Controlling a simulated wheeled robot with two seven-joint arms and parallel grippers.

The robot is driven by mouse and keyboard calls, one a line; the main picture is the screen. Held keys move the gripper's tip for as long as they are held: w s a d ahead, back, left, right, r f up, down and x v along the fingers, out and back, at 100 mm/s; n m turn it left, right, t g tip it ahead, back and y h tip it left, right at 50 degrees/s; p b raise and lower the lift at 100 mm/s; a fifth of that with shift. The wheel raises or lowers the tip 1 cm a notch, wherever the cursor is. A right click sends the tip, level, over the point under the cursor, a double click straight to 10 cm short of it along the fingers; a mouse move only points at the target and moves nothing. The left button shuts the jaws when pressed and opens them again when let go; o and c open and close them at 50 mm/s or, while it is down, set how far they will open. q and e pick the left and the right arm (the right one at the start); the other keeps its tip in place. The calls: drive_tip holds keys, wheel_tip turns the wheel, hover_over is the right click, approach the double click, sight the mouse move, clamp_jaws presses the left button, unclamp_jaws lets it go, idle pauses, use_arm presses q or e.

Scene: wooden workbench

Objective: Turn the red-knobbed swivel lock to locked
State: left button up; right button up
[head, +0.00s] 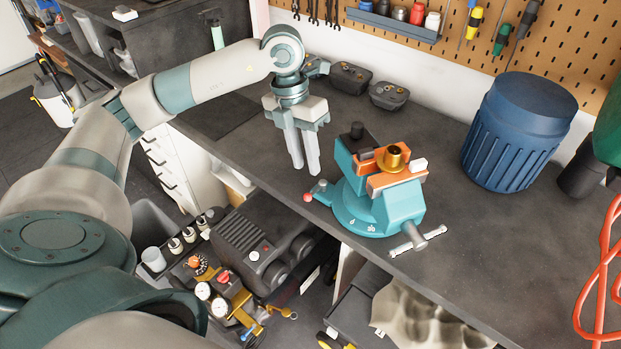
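A teal bench vise (377,205) stands on the dark workbench near its front edge. The red-knobbed swivel lock (308,197) sticks out from the left side of the vise's base, its small red knob pointing left. My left gripper (305,172) hangs fingers down just above and behind the red knob, apart from it as far as this view shows. Its two pale fingers have a narrow gap between them, with nothing seen held. An orange-jawed clamping area with a brass-coloured part (393,157) sits on top of the vise. My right gripper is not in view.
A large blue ribbed container (520,130) stands right of the vise. Dark battery-like blocks (350,77) lie behind the gripper. The vise's silver handle (418,240) juts toward the bench edge. Bench left of the vise is clear. A red cable (604,270) lies far right.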

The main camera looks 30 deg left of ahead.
sight(316, 192)
use_arm(q)
drive_tip(key=f, duration=0.2)
drive_tip(key=d+f+p, duration=0.1)
drive_tip(key=f, duration=0.2)
drive_tip(key=f+p, duration=0.1)
drive_tip(key=f, duration=0.1)
drive_tip(key=shift+d+f, duration=0.15)
drive_tip(key=shift+d, duration=0.1)
drive_tip(key=shift+c, duration=0.5)
clamp_jaws()
